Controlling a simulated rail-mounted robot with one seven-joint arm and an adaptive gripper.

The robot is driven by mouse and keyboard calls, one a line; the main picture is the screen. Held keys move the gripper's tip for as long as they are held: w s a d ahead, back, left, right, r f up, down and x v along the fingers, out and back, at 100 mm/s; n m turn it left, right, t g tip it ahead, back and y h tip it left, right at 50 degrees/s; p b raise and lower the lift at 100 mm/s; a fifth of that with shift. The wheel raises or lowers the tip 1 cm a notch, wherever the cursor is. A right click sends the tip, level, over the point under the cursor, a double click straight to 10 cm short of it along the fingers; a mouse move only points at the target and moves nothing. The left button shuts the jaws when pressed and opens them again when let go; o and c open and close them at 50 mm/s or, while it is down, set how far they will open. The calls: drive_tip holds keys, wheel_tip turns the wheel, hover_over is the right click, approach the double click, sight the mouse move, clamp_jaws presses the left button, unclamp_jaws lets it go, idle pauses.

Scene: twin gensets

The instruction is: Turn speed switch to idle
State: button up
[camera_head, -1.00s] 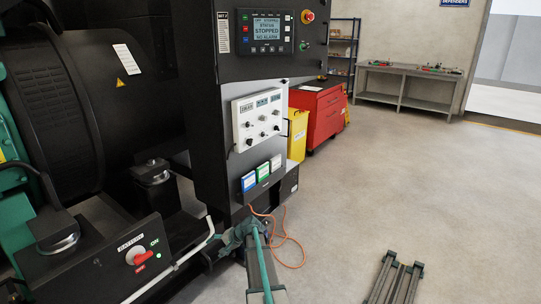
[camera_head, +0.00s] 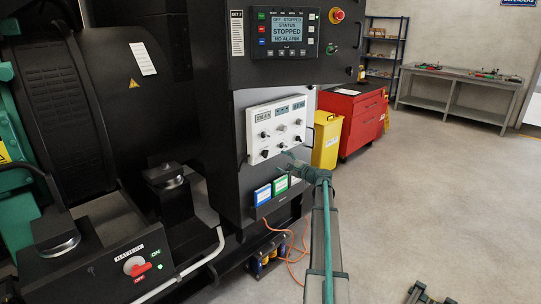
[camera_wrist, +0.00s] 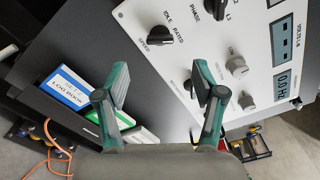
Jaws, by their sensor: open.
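The white control panel (camera_head: 281,116) carries meters along its top and several knobs below. The black speed switch (camera_wrist: 160,36), with "IDLE RATED" lettering beside it, is at the top of the wrist view; in the head view it is the lower-left knob (camera_head: 264,153). I cannot tell surely which mark it points to. My gripper (camera_wrist: 162,76) is open and empty, its fingers spread below the speed switch in the wrist view and apart from it. Its right finger overlaps the view near another black knob (camera_wrist: 190,88). In the head view my gripper (camera_head: 288,160) is at the panel's lower edge.
Blue and green log books (camera_head: 270,191) stand in a holder below the panel. The controller screen (camera_head: 288,34) and a red emergency button (camera_head: 337,15) are above. A yellow bin (camera_head: 326,139) and red cabinet (camera_head: 352,121) stand to the right. An orange cable hangs low.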

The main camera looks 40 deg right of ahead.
sight(266, 154)
drive_tip(key=w+a+p, duration=0.1)
drive_tip(key=w+p, duration=0.1)
drive_tip(key=w, duration=0.7)
drive_tip(key=shift+p, duration=0.3)
drive_tip(key=shift+w+f, duration=0.1)
drive_tip(key=c, duration=1.1)
